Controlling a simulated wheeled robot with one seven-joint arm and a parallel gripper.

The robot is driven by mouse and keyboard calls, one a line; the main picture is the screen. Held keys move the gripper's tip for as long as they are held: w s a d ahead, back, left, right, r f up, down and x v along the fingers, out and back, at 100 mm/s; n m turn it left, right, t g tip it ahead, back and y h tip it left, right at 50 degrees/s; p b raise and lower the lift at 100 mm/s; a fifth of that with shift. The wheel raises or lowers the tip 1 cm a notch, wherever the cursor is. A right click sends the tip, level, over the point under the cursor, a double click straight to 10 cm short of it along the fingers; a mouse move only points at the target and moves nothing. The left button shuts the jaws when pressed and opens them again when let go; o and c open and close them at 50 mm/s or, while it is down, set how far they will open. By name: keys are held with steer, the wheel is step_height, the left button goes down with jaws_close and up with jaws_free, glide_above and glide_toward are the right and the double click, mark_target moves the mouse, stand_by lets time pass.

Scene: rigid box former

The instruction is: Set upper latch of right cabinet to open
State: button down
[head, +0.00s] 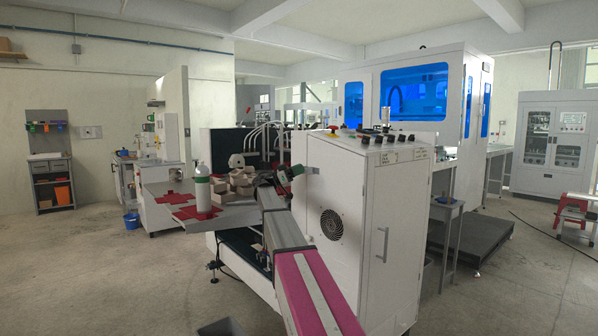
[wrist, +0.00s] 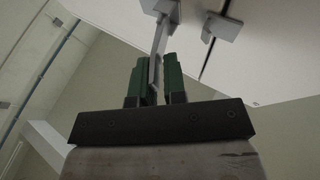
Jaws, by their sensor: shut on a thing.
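The white cabinet (head: 340,192) stands in the middle of the head view, with a round fan grille on its near side. In the wrist view, a grey metal latch (wrist: 159,38) hangs from a block on the white panel (wrist: 270,60). My gripper (wrist: 156,68) has green fingers on both sides of the latch's lever and is shut on it. In the head view my gripper (head: 295,171) is at the upper left edge of the cabinet, beside a small grey piece. A second grey block (wrist: 222,26) sits to the right, by a dark seam.
A control panel with buttons (head: 385,138) tops the cabinet. A dark platform (head: 470,243) lies right. Open floor is at left.

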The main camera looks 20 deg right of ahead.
steer(key=shift+w, duration=0.3)
steer(key=c, duration=1.3)
jaws_free()
steer(key=v, duration=1)
steer(key=shift+a+f, duration=0.15)
steer(key=shift+a, duration=0.2)
